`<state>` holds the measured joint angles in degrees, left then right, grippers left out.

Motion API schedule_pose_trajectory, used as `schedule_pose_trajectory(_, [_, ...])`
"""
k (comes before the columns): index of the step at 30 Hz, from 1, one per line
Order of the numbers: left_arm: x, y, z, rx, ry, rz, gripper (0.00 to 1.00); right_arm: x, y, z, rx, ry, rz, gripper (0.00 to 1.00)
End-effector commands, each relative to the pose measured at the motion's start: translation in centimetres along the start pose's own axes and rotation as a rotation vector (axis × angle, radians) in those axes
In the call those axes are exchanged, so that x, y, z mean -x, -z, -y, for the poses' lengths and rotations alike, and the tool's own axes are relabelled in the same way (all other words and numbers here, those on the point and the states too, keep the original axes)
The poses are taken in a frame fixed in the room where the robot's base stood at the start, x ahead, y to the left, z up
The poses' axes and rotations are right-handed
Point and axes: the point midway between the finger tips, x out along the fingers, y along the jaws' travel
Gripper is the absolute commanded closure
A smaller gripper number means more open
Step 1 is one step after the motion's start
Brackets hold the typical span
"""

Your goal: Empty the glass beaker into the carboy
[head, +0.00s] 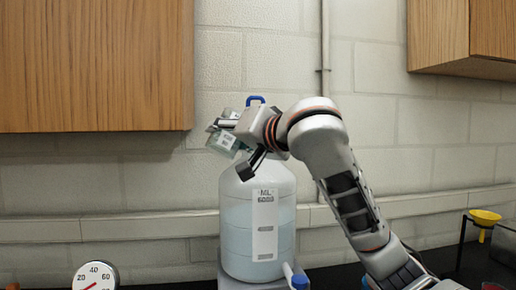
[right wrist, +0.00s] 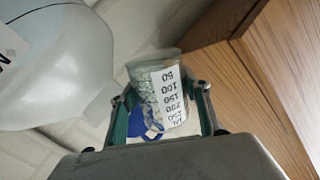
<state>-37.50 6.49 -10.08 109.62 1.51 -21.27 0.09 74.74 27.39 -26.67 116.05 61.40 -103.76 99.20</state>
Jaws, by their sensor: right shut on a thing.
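The carboy (head: 237,240) is a large translucent jug with a white scale label and pale blue liquid inside. It stands upright, and its pale body also shows at the left of the right wrist view (right wrist: 60,70). My right gripper (head: 224,127) is above the carboy's left shoulder, shut on the glass beaker (head: 221,141). The beaker is tilted, and its scale label shows between the fingers in the right wrist view (right wrist: 170,98). The carboy's mouth is hidden behind my gripper and wrist. I cannot tell how much is in the beaker. My left gripper is not in view.
The carboy stands on a grey platform (head: 228,279) on a dark bench. A dial gauge (head: 95,277) is at lower left, a blue-capped bottle (head: 298,281) at front right, and a yellow funnel (head: 485,216) on a stand at far right. Wooden cabinets (head: 95,65) hang above.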

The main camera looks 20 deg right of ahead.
Motion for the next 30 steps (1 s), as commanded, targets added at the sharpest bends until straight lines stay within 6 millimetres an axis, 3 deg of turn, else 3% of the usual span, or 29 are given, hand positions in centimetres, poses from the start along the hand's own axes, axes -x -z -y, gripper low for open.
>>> schedule_pose_trajectory(6, [-0.5, 0.7, -0.5, -0.017, -0.017, -0.035, 0.60, -0.1, -3.0, -1.0, 0.099, 0.000, -0.012, 0.77])
schedule_pose_trajectory(7, [0.1, 1.9, -0.5, -0.022, -0.020, -0.043, 0.60, -0.1, -2.5, -0.5, 0.124, 0.001, -0.016, 0.77])
schedule_pose_trajectory(10, [0.7, 2.5, 0.1, -0.024, -0.012, -0.035, 0.60, 0.1, -2.2, 0.5, 0.215, 0.001, -0.029, 0.77])
schedule_pose_trajectory(18, [0.3, -0.6, 0.6, -0.014, 0.005, 0.020, 0.60, 0.1, -4.3, 0.8, 0.474, 0.000, -0.064, 0.77])
schedule_pose_trajectory(30, [0.4, 0.3, 0.1, 0.001, 0.002, 0.003, 0.60, 0.1, -4.9, 1.1, 0.589, -0.001, -0.081, 0.77])
